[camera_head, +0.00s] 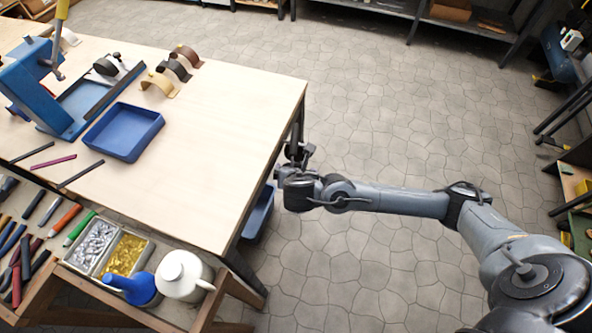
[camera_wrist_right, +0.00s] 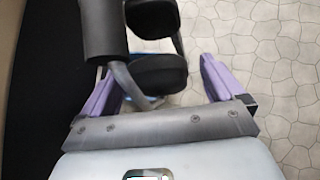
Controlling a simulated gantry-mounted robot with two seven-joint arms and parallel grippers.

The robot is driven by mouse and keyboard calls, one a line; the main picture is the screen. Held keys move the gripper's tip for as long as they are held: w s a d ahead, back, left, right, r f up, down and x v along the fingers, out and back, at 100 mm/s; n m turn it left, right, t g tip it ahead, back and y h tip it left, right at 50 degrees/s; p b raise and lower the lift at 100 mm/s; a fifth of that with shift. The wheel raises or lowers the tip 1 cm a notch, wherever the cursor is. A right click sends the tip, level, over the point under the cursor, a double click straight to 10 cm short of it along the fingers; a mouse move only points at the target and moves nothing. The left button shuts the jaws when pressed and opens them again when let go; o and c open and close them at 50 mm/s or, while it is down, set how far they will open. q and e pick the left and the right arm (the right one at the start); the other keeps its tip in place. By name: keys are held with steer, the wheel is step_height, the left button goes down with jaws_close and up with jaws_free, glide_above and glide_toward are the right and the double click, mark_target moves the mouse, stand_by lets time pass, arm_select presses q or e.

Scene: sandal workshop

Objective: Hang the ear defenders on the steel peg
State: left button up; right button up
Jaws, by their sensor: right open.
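The ear defenders (camera_wrist_right: 158,75) show in the right wrist view as two black padded cups with a dark grey band beside them on the left. In the head view a small dark shape (camera_head: 295,138) at the bench's right edge appears to be them. My right gripper (camera_wrist_right: 156,66) has its purple fingers apart, one on each side of the lower cup and band; I cannot tell whether they touch. In the head view this gripper (camera_head: 303,153) is just beyond the bench edge. I cannot make out the steel peg. My left gripper is out of view.
The wooden bench (camera_head: 225,130) fills the left, with a blue tray (camera_head: 124,132), a blue press (camera_head: 42,95) and sandal straps on it. A blue bin (camera_head: 258,214) sits below its right edge. Open stone floor (camera_head: 400,130) lies to the right.

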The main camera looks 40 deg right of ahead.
steer(key=p+v, duration=0.3)
steer(key=v, duration=0.7)
steer(key=s+a+f+m+g+y, duration=0.3)
steer(key=s+f+m, duration=0.2)
steer(key=s+m, duration=0.3)
steer(key=s+a+f+m+g+y, duration=0.25)
steer(key=s+f+m, duration=0.2)
steer(key=s, duration=0.65)
step_height(320, 180, up, 40)
steer(key=w+d+m+t+p, duration=0.1)
steer(key=m+p, duration=1.1)
steer(key=p, duration=2.6)
steer(key=shift+w+d+r+t+p, duration=0.2)
steer(key=shift+w+d+t+p, duration=0.15)
steer(key=shift+w+d, duration=0.4)
